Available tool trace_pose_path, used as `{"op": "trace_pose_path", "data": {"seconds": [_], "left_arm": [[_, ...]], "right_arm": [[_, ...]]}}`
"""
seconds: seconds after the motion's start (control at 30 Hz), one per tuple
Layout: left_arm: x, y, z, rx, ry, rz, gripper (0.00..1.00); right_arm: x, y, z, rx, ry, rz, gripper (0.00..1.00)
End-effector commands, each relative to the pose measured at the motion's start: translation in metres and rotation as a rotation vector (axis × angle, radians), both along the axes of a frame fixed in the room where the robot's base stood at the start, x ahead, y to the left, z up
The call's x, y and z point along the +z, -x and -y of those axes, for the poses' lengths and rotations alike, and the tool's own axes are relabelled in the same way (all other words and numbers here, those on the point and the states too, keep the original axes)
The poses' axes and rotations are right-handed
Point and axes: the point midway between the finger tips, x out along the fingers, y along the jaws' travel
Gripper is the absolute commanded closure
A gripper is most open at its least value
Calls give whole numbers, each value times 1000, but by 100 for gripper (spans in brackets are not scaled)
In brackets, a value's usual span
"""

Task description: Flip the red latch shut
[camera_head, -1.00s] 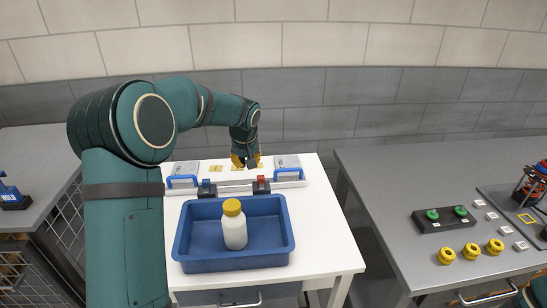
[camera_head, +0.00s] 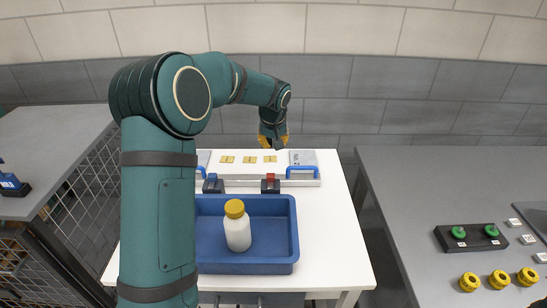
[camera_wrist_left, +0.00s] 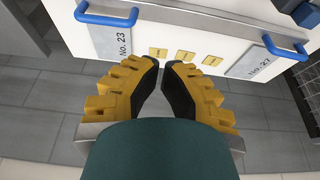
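The red latch (camera_head: 270,180) is a small red-topped dark block on the grey bar (camera_head: 242,182) across the white table. It stands near the right blue handle, its red part pointing up. The latch is not visible there.
A blue tray (camera_head: 277,263) with a yellow-capped white bottle (camera_head: 237,228) stands in front of the bar. Blue handles (camera_head: 303,170) flank the latches. Three yellow squares (camera_head: 249,159) lie behind. A grey bench (camera_head: 425,200) with buttons is at right.

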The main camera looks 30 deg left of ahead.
Motion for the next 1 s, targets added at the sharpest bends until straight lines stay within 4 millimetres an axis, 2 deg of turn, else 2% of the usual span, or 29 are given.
{"op": "trace_pose_path", "data": {"seconds": [0.53,0.7,1.0], "left_arm": [[-95,-27,-17,1,2,-4,100],[-90,-7,-4,-2,0,0,100],[-90,7,4,0,-1,1,100]], "right_arm": [[-9,3,-1,6,-2,-6,66],[-11,3,-1,6,-2,-7,66],[-12,4,-1,7,-2,-9,66]]}}
